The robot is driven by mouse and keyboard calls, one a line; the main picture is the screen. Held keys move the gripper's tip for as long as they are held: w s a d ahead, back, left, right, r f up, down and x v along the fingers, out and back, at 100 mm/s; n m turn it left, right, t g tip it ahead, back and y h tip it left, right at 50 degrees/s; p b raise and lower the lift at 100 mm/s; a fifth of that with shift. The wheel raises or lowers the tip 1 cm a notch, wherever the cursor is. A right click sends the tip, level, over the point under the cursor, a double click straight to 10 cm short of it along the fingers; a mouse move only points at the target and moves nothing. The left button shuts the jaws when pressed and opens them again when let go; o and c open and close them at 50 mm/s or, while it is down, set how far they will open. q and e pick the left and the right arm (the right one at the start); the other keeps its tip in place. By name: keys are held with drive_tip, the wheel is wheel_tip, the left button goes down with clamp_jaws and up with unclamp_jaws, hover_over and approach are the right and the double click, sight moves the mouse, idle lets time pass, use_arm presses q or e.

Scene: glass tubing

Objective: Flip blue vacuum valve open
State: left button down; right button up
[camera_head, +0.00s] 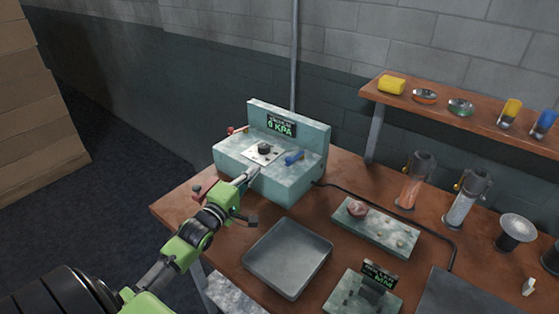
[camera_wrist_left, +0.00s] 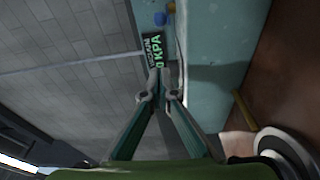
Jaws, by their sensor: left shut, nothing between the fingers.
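The blue vacuum valve (camera_head: 294,157) is a short blue lever on the top right of a pale teal box (camera_head: 290,185). A blue piece also shows near the top of the left wrist view (camera_wrist_left: 168,18). My left gripper (camera_head: 250,174) is at the box's near left side, left of and lower in the picture than the blue valve, and apart from it. Its fingers come together with nothing between them, as the left wrist view shows (camera_wrist_left: 158,76). A dark knob (camera_head: 264,148) on a light plate lies between gripper and valve. My right gripper is not in view.
A green-lettered KPA display (camera_head: 281,125) is on the box's raised back. A red handle (camera_head: 237,130) is at its left. A grey tray (camera_head: 288,258), a stone slab (camera_head: 376,227) and clear cylinders (camera_head: 415,180) stand on the brown bench. A shelf (camera_head: 470,112) is at the back right.

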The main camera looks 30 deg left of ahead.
sight(279, 170)
use_arm(q)
drive_tip(key=w, duration=0.3)
drive_tip(key=w+p, duration=0.1)
drive_tip(key=w, duration=0.2)
drive_tip(key=w+a, duration=0.1)
drive_tip(key=w, duration=0.3)
drive_tip(key=shift+r+p, duration=0.15)
drive_tip(key=shift+p, duration=0.15)
drive_tip(key=d, duration=0.1)
drive_tip(key=d+p, duration=0.2)
drive_tip(key=shift+s, duration=0.25)
drive_tip(key=shift+s+d, duration=0.2)
drive_tip(key=shift+d, duration=0.25)
drive_tip(key=shift+f, duration=0.25)
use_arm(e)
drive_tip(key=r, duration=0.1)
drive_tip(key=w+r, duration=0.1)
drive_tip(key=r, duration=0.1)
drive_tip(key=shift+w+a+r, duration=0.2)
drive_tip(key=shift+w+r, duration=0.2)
use_arm(q)
drive_tip(key=shift+d, duration=0.2)
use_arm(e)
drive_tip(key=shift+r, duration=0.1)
